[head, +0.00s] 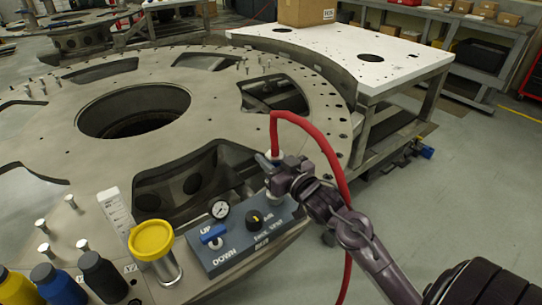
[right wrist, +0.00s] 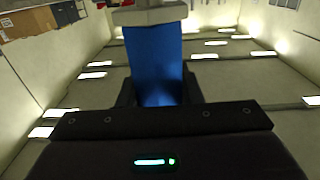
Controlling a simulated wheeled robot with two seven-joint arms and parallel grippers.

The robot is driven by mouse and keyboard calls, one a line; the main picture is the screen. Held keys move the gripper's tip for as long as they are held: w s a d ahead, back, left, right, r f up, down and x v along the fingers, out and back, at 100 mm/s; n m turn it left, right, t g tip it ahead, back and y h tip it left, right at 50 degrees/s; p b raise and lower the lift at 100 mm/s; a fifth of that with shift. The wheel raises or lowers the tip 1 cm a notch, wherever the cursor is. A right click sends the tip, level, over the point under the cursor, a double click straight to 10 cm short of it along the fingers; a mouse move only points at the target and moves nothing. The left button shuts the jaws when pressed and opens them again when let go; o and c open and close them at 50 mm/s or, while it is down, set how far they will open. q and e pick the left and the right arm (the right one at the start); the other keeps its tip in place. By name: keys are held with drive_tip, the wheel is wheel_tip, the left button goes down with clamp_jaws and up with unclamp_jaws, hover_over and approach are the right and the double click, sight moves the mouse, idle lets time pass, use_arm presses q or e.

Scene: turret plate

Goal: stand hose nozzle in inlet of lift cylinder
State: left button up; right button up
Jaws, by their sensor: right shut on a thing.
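My right gripper (head: 274,170) is shut on the hose nozzle, at the end of a red hose (head: 325,148). A pale collar of the nozzle (head: 277,157) shows above the jaws. In the right wrist view, a blue part with a grey collar (right wrist: 160,60) stands between the fingers. The gripper is above the back right corner of the control box (head: 240,240). A pale piece shows under the jaws; I cannot tell whether it is nozzle tip or inlet. A yellow-capped metal cylinder (head: 165,265), possibly the lift cylinder, stands left of the box. My left gripper is not visible.
The large turret plate (head: 50,130) has wide openings and several upright pins. A white scale (head: 115,213) and dark, blue and yellow bottles (head: 58,285) stand at the front left. A white-topped table (head: 345,50) with a carton (head: 305,12) is behind. The hose loops over my right arm.

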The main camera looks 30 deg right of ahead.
drive_tip(key=shift+f, duration=0.15)
idle(0.3)
drive_tip(key=shift+s+p, duration=0.1)
drive_tip(key=shift+p, duration=0.25)
drive_tip(key=shift+f+b, duration=0.95)
drive_tip(key=shift+f, duration=0.95)
idle(2.0)
drive_tip(key=o, duration=1.2)
drive_tip(key=shift+s, duration=0.1)
drive_tip(key=s, duration=0.4)
drive_tip(key=s+b, duration=0.1)
drive_tip(key=s, duration=0.2)
drive_tip(key=shift+s+d, duration=0.2)
drive_tip(key=shift+s, duration=0.15)
